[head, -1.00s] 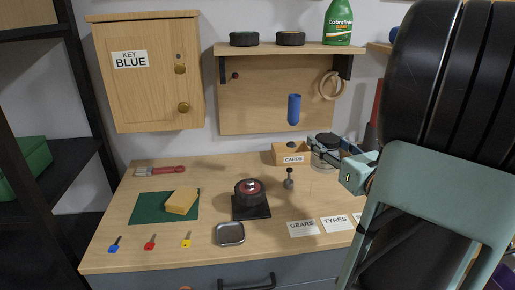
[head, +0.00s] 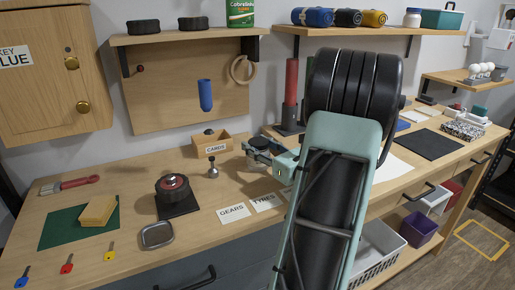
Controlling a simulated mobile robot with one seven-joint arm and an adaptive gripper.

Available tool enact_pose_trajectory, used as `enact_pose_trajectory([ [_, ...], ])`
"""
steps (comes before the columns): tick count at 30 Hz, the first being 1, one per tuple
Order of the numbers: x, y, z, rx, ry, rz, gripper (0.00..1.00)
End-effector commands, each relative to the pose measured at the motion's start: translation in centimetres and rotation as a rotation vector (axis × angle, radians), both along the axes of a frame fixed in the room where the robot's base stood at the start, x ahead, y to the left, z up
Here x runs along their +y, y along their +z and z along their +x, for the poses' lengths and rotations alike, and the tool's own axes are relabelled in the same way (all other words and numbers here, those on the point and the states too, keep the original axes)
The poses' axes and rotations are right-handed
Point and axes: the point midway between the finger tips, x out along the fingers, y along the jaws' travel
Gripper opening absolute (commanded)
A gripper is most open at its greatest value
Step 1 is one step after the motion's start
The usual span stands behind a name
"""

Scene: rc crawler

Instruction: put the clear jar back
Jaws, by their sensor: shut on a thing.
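My gripper (head: 257,155) is at the back of the workbench, just right of the CARDS box. It is shut on the clear jar (head: 262,145), whose dark lid shows above the fingers. The fingers and arm hide most of the jar, so I cannot tell whether its base touches the bench. My arm crosses the right middle of the view.
The wooden CARDS box (head: 212,143) stands close to the gripper's left. A small metal post (head: 213,167) and a black-red wheel (head: 173,188) stand in front. A red cylinder (head: 291,85) rises behind. The upper right shelf (head: 345,29) holds several containers.

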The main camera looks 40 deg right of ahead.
Motion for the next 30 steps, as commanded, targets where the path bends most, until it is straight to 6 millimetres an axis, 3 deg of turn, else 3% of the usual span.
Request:
enact_pose_trajectory([
  [10,0.0,-0.4,0.0,-0.002,0.001,-0.002,0.16],
  [11,0.0,-0.3,0.0,-0.002,0.001,-0.002,0.44],
  [15,0.0,-0.3,0.0,-0.002,0.001,-0.002,0.59],
  [26,0.0,0.1,0.0,-0.002,0.001,-0.002,0.59],
  [30,0.1,0.0,-1.9,0.0,-0.002,-0.001,0.59],
])
